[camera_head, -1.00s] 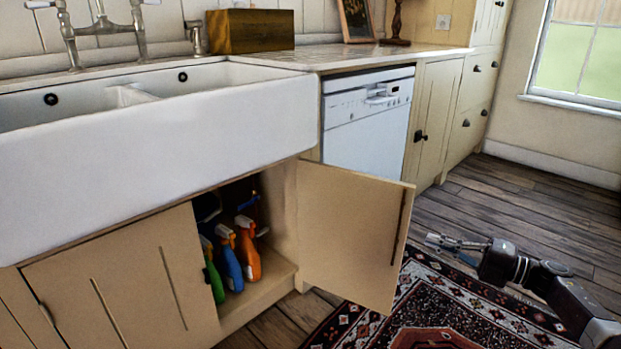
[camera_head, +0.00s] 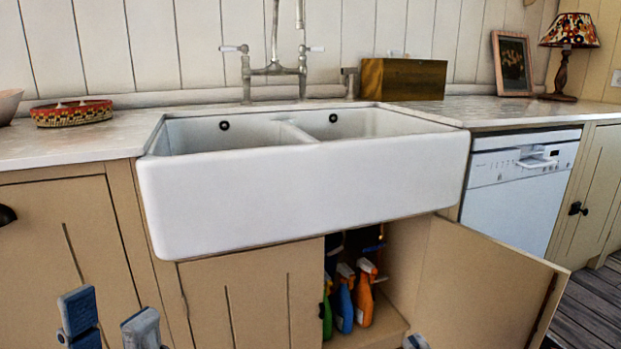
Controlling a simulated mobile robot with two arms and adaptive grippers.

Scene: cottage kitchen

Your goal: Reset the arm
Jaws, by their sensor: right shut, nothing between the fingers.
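My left gripper (camera_head: 110,322) is at the bottom left, in front of the closed cabinet doors. Its two blue-grey fingertips stand apart with nothing between them. Only a small tip of my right gripper (camera_head: 416,342) shows at the bottom edge, below the open cupboard. It is shut and empty, and the rest of that arm is out of view.
The right cupboard door (camera_head: 480,285) under the white double sink (camera_head: 310,185) stands open and juts out. Inside stand spray bottles: a green one (camera_head: 326,312), a blue one (camera_head: 344,305) and an orange one (camera_head: 364,298). A white dishwasher (camera_head: 515,200) is at right.

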